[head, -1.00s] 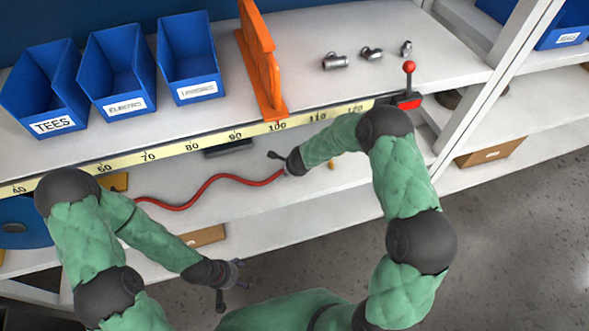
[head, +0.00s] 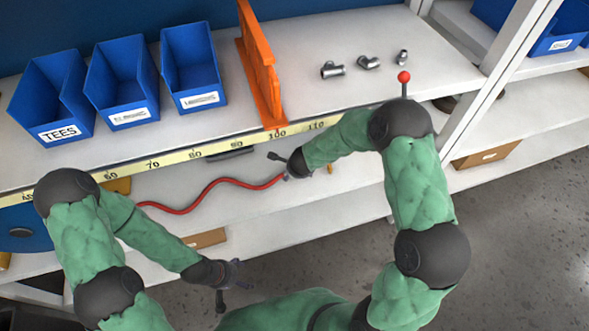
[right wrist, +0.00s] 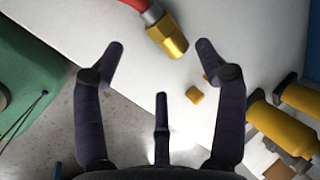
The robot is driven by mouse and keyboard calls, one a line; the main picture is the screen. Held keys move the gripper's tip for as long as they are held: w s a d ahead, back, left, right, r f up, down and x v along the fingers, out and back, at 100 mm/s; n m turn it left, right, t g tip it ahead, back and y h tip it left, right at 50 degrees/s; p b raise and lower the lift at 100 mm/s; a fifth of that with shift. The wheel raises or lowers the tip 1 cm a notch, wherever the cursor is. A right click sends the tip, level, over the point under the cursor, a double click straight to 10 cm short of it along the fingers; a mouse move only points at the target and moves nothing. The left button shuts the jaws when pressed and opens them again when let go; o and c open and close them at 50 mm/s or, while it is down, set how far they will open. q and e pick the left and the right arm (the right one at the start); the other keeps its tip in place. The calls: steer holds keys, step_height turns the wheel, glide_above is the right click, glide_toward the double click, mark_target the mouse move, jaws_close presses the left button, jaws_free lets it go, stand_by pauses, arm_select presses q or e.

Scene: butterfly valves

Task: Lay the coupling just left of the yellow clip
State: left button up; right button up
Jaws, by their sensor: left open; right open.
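The coupling (right wrist: 167,34) is a brass hexagonal fitting on the end of a red hose (head: 215,186), which lies on the shelf below the ruler strip. In the right wrist view it lies ahead of my right gripper (right wrist: 160,50), whose fingers are spread and hold nothing. In the head view the right gripper (head: 281,166) is at the hose's right end and largely hides the coupling. A small yellow piece, seemingly the yellow clip (head: 330,168), lies just right of there; it also shows in the right wrist view (right wrist: 195,95). My left gripper (head: 234,281) is open and empty, away from the hose.
Blue bins (head: 190,70) and an orange upright divider (head: 262,75) stand on the upper shelf, with metal pipe fittings (head: 333,70) to the right. A red-knobbed lever (head: 404,77) rises behind my right arm. Yellow cylindrical parts (right wrist: 285,125) are at right in the wrist view.

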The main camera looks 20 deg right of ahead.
steer(key=p+v, duration=0.1)
steer(key=v, duration=0.3)
steer(key=s+a+f+n+g+y, duration=0.1)
steer(key=s+f+n, duration=0.3)
steer(key=s, duration=0.4)
steer(key=s+a+f+n+g+y, duration=0.1)
steer(key=s+a+f+n+g, duration=0.1)
steer(key=s+n, duration=0.4)
steer(key=s+a+f+n+g+y, duration=0.2)
steer(key=s+a+f+n, duration=0.2)
steer(key=s, duration=0.8)
step_height(320, 180, down, 3)
steer(key=shift+f+n, duration=0.1)
steer(key=shift+n, duration=1)
steer(key=shift+s+a, duration=0.1)
